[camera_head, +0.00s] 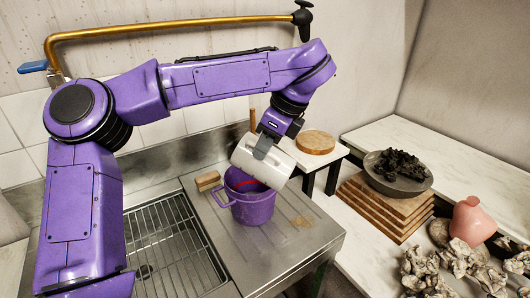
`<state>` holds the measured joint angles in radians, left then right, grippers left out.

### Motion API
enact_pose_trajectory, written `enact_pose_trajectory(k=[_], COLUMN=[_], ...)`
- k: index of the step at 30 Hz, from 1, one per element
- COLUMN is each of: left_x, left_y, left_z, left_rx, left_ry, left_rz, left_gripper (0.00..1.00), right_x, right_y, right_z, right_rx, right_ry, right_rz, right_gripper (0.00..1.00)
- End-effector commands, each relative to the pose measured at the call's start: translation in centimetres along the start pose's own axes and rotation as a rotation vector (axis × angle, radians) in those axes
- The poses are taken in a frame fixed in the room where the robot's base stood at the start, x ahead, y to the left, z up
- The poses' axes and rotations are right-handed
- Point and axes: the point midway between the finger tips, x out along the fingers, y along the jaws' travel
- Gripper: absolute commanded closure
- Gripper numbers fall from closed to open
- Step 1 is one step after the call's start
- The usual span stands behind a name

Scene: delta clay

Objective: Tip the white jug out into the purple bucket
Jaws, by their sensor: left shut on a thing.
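The white jug (262,165) is tilted well over, its mouth end low and to the right, above the purple bucket (252,208). My left gripper (264,148) is shut on the jug from above. The bucket stands upright on the steel draining surface, with its handle on the left and something red at its inner rim. The jug covers part of the bucket's opening, so the contents of both are mostly hidden. My right gripper is not in view.
A sponge-like block (208,181) lies left of the bucket, near the sink grate (172,245). A round wooden board (315,142) is behind. Right are stacked boards (385,210), a grey bowl (398,180) of dark lumps, a pink vase (471,221) and crumpled pale pieces (455,262).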

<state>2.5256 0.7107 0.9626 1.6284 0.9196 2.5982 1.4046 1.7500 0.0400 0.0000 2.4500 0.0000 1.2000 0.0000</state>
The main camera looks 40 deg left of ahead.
Motion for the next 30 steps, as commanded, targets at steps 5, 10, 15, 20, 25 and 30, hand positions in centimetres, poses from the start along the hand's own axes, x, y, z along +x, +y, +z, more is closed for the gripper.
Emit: enact_pose_trajectory(k=[5,10,15,20,25,30], left_x=[0.7,1.1,1.6,1.9,2.4,2.8], left_y=[0.0,0.0,0.0,0.0,0.0,0.0], left_z=[-0.1,-0.1,0.0,0.0,0.1,0.2], left_rx=[-0.003,-0.002,-0.002,-0.004,-0.003,-0.002], left_ry=[0.062,0.117,0.171,0.223,0.279,0.336], left_rz=[-0.001,0.000,0.001,0.001,0.002,0.003], left_gripper=[1.00,1.00,1.00,1.00,1.00,1.00], right_x=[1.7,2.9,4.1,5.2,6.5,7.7], right_y=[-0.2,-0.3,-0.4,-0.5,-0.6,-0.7], right_z=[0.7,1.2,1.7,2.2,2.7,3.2], right_rx=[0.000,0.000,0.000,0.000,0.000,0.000], right_ry=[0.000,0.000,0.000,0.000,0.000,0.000], right_rz=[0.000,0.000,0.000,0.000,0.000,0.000], right_gripper=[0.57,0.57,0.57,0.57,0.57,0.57])
